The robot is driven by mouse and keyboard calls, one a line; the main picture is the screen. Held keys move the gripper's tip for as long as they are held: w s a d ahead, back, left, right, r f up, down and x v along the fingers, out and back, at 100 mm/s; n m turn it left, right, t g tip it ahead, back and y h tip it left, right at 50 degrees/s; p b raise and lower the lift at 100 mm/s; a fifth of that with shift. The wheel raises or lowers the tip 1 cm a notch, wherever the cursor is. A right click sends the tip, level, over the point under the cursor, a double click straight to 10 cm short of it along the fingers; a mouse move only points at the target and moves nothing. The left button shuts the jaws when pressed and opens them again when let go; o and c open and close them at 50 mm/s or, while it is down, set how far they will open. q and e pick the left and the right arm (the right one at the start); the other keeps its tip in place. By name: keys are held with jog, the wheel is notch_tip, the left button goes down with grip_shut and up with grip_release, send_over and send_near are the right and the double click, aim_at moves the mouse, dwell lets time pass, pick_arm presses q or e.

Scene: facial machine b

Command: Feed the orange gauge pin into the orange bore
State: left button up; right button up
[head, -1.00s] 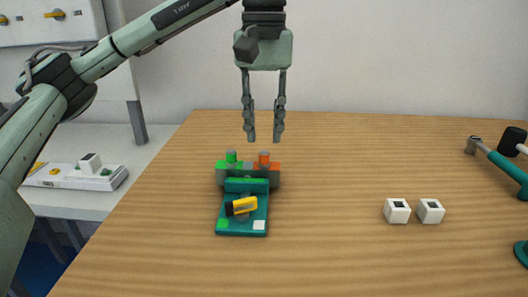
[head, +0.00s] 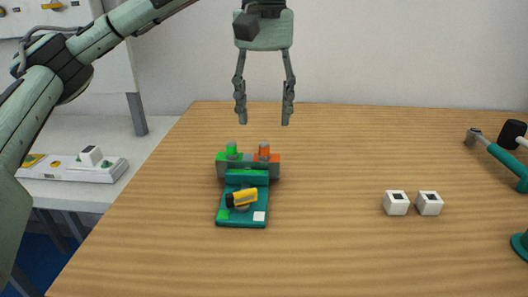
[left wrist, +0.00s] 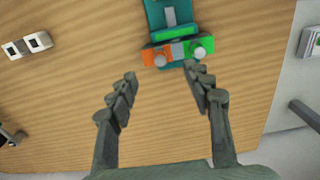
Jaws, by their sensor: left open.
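The orange gauge pin (head: 264,152), grey-topped, stands upright in the orange right half of a small block at the back of the teal fixture (head: 256,219). A green pin (head: 231,151) stands beside it in the green half. In the left wrist view, the orange pin's grey top (left wrist: 160,60) is at the upper middle, left of the green one. My left gripper (head: 263,123) is open, empty and pointing down, above and apart from the block. I cannot make out the orange bore. My right gripper is not in view.
A yellow and black lever (head: 243,198) lies across the fixture. Two white cubes (head: 397,203) (head: 430,203) sit to the right. A teal-handled tool (head: 505,165) is at the right edge. A side table with a white strip (head: 65,172) stands at left.

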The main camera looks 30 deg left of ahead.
aim_at(264, 144)
pick_arm(q)
notch_tip(264, 144, up, 11)
dwell(0.4)
